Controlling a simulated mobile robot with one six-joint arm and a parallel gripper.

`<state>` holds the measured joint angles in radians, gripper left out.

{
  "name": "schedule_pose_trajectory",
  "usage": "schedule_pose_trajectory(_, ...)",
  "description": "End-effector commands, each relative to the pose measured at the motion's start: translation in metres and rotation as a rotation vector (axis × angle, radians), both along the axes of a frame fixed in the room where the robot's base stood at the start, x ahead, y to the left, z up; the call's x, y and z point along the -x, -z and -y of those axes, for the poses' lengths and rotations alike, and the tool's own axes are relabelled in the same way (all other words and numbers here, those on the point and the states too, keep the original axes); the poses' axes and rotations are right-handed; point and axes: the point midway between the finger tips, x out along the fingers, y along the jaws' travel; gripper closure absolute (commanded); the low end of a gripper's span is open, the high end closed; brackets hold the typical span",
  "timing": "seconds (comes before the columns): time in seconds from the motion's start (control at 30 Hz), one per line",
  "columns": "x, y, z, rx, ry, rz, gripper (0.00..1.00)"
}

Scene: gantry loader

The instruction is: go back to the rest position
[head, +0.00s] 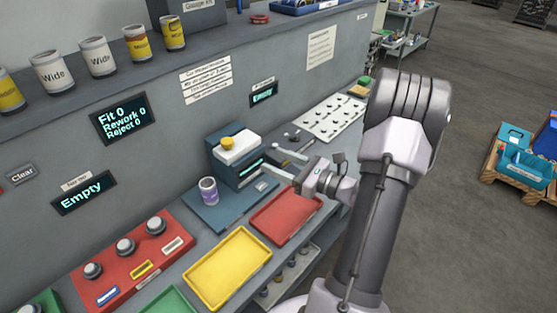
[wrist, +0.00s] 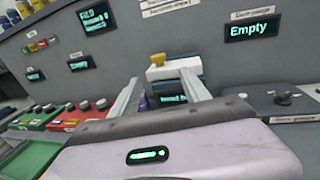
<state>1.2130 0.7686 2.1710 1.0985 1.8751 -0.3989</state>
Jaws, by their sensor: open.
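My gripper (head: 272,157) is open and empty in the head view, held above the bench at the right of the blue gauge-like device. In the wrist view my gripper (wrist: 160,78) shows its two fingers apart, with nothing between them. The blue device (head: 237,172) has a white top and a yellow knob (head: 227,143); it also shows beyond the fingers in the wrist view (wrist: 172,68). A purple can (head: 208,191) stands upright on the blue plate in front of the device. In the wrist view the can is mostly hidden behind the left finger.
A red tray (head: 286,218) and a yellow tray (head: 228,268) lie empty on the bench. A red button panel (head: 132,262) is at the left. A white board with small parts (head: 330,117) lies behind my arm. Several cans stand on the upper shelf (head: 215,35).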

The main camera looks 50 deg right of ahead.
Motion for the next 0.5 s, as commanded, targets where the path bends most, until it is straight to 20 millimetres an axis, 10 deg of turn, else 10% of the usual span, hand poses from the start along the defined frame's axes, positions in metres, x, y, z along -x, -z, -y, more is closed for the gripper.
schedule_pose_trajectory(0.5,-0.003,-0.006,-0.013,0.025,-0.045,-0.006,0.45)
